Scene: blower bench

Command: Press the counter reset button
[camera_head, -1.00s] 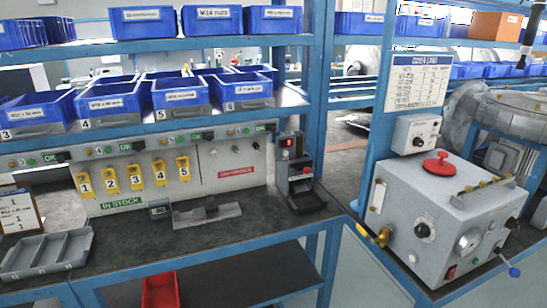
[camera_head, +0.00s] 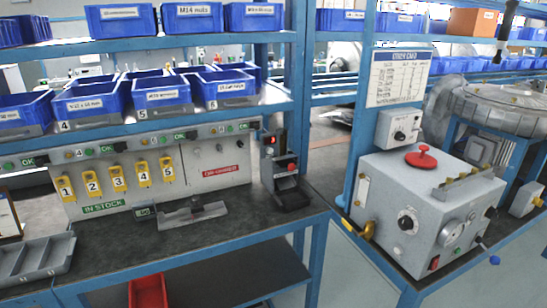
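A dark post-like device (camera_head: 286,176) stands on the bench by the blue rack post, with a small red-lit display (camera_head: 269,140) near its top and a small red part (camera_head: 291,166) lower down. A small dark box with a green-lit display (camera_head: 143,212) sits at the foot of the grey panel. A grey control box (camera_head: 425,215) on the right bench has a large red mushroom-shaped button (camera_head: 421,157) on top. I cannot tell from any legible label which part is the counter reset button. Neither of my grippers is in view.
Yellow numbered tags (camera_head: 117,178) hang on the grey panel (camera_head: 215,180). A grey bracket (camera_head: 193,216) and a grey tray (camera_head: 38,259) lie on the left bench. Blue bins (camera_head: 163,95) fill the shelf above. A red bin (camera_head: 148,292) stands below. Bare bench shows in front.

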